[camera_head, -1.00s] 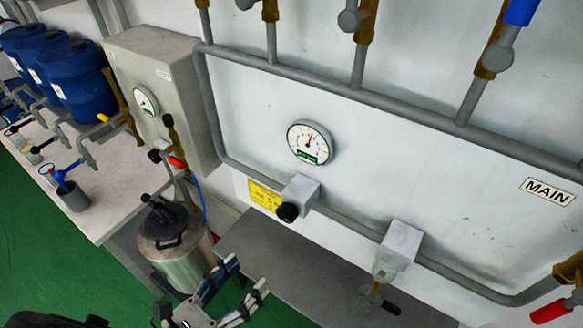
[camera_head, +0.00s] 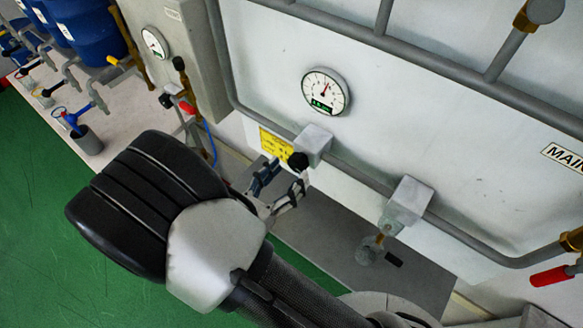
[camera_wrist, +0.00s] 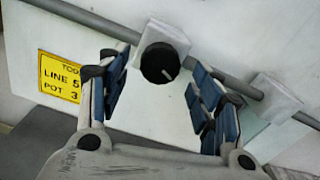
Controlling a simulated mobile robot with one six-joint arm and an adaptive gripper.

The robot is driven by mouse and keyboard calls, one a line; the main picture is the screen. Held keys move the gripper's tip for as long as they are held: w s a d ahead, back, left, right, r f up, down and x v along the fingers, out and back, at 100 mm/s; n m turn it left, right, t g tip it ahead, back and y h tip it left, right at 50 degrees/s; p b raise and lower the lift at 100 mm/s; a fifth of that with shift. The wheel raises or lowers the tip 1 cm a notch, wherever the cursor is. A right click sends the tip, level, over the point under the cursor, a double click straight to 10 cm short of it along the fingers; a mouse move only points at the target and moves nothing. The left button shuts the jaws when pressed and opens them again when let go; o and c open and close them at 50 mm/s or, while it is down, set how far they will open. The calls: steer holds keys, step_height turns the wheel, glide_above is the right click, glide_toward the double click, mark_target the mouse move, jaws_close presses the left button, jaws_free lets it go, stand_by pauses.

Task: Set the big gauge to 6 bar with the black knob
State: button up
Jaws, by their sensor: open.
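The big gauge (camera_head: 326,92) is a round white dial on the white panel, with a red needle pointing up and slightly right and a small green display with digits too small to read for certain. The black knob (camera_head: 298,160) sits on the front of a light grey block (camera_head: 314,143) on the pipe below the gauge. In the wrist view the black knob (camera_wrist: 160,63) shows a pale mark at its lower right. My gripper (camera_wrist: 162,92) is open, its blue-padded fingers on either side of the knob in the picture. Whether they touch it I cannot tell.
A yellow sign (camera_wrist: 62,82) reads LINE 5, POT 3. A second grey block (camera_head: 408,203) with a brass fitting is on the pipe to the right. A red-handled valve (camera_head: 552,276) is at far right. A smaller gauge (camera_head: 154,43) is on the grey cabinet.

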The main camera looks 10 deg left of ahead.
steer(key=shift+x, duration=1.15)
steer(key=shift+c, duration=0.5)
steer(key=c, duration=1)
